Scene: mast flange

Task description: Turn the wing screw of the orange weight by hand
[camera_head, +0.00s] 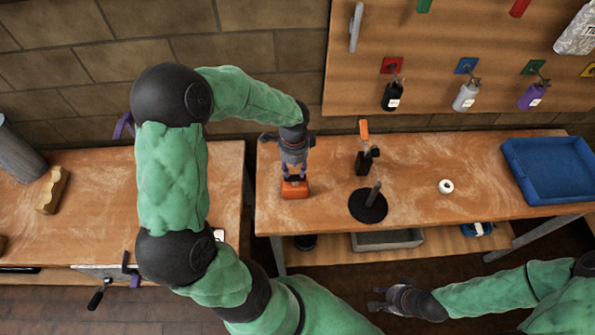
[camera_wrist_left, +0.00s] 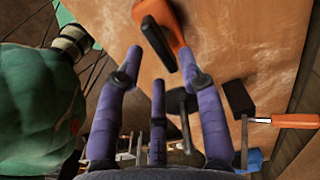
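The orange weight (camera_head: 295,189) rests on the right-hand workbench near its left end. In the left wrist view, part of the orange weight (camera_wrist_left: 175,30) shows at the top, with a dark elongated piece (camera_wrist_left: 158,44) that may be its wing screw. My left gripper (camera_head: 294,172) is just above the weight in the head view and hides its top. In the left wrist view, my left gripper (camera_wrist_left: 161,75) has its purple fingers spread, with nothing visible between them. Contact with the weight cannot be told. My right gripper (camera_head: 378,299) hangs in front of the bench, apparently open and empty.
A black clamp with an orange handle (camera_head: 364,133), a black disc base with a rod (camera_head: 366,208), a white ring (camera_head: 446,186) and a blue tray (camera_head: 548,170) occupy the bench to the right. A pegboard (camera_head: 440,50) hangs behind. Bench space between ring and tray is clear.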

